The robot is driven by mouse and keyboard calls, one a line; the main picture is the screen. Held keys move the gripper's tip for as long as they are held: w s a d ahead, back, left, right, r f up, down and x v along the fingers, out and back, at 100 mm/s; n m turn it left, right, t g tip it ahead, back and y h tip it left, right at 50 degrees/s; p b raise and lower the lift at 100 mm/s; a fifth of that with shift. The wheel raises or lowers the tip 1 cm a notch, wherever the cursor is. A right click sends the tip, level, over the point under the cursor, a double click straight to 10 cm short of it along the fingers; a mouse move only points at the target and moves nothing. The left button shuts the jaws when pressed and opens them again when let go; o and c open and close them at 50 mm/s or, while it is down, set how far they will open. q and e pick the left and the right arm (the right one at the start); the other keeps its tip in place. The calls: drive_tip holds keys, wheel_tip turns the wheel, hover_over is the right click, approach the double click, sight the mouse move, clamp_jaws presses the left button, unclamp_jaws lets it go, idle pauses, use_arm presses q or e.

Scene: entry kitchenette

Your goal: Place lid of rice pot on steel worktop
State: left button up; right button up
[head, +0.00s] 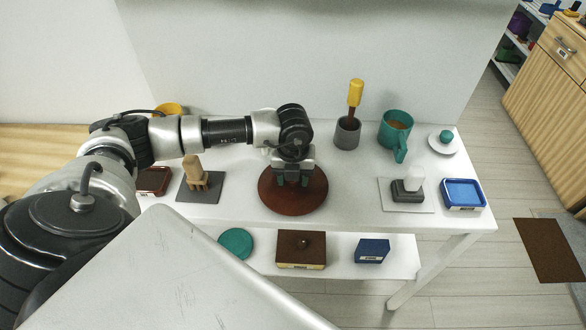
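My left gripper (292,180) points down over the middle of a round reddish-brown disc (292,205) at the front of the white table. The disc looks like a lid, but its centre is hidden by the gripper. The fingertips look apart, close to the disc; I cannot tell whether they hold a knob. A small pale round lid-like piece with a teal knob (445,141) lies at the table's right. No rice pot is clearly recognisable. A scratched grey metal surface (170,280) fills the lower foreground; I cannot tell if it is the steel worktop. My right gripper is not in view.
The white table (350,200) also holds a teal mug (394,136), a grey cup with a yellow-handled tool (347,134), a stamp-like block on a white plate (407,189), a blue tray (462,194) and a wooden piece on a grey mat (200,187). Boxes stand on the shelf below.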

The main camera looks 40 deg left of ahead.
use_arm(q)
drive_tip(key=c, duration=0.7)
drive_tip(key=shift+o, duration=0.2)
drive_tip(key=shift+r, duration=0.15)
